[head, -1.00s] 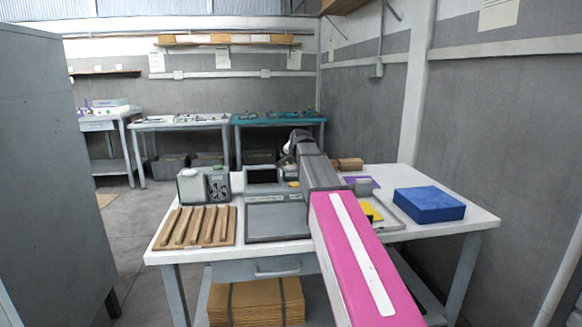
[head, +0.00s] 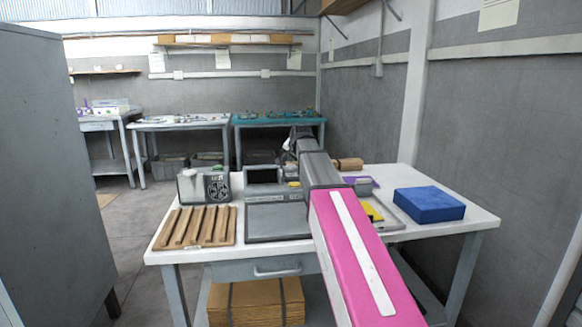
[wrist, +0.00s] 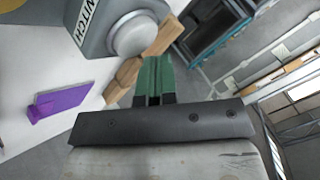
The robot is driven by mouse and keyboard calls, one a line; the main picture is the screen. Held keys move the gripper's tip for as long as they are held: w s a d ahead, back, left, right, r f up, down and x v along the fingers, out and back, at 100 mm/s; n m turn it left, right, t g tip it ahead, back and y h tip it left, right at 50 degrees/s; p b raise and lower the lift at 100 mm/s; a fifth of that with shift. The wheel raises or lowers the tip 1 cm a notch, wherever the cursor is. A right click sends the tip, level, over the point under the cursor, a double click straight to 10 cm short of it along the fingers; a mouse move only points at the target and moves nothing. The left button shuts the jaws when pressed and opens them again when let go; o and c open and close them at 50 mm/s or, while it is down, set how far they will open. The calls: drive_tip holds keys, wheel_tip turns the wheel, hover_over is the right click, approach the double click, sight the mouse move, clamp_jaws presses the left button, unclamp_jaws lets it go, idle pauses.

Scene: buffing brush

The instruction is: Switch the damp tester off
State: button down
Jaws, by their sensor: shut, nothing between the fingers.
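In the wrist view a grey box (wrist: 115,22) carries a partly cut-off label ending in "ITCH" and a round light-grey knob (wrist: 133,36). It looks like the small grey box (head: 362,187) right of my arm in the head view; I cannot read a name that marks it as the damp tester. My gripper (wrist: 154,62) shows in the wrist view with green fingers together and empty. In the picture its tips lie just below and right of the knob; I cannot tell whether they touch. In the head view my arm hides the gripper.
The white table (head: 470,217) also holds a purple piece (wrist: 58,101), wooden blocks (head: 350,164), a blue block (head: 428,204), a slatted wooden rack (head: 195,226), a grey device with a round grille (head: 216,187) and a dark-windowed machine (head: 262,175). A grey cabinet (head: 50,160) stands left.

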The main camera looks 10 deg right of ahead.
sight(292, 165)
drive_tip(key=shift+r, duration=2.7)
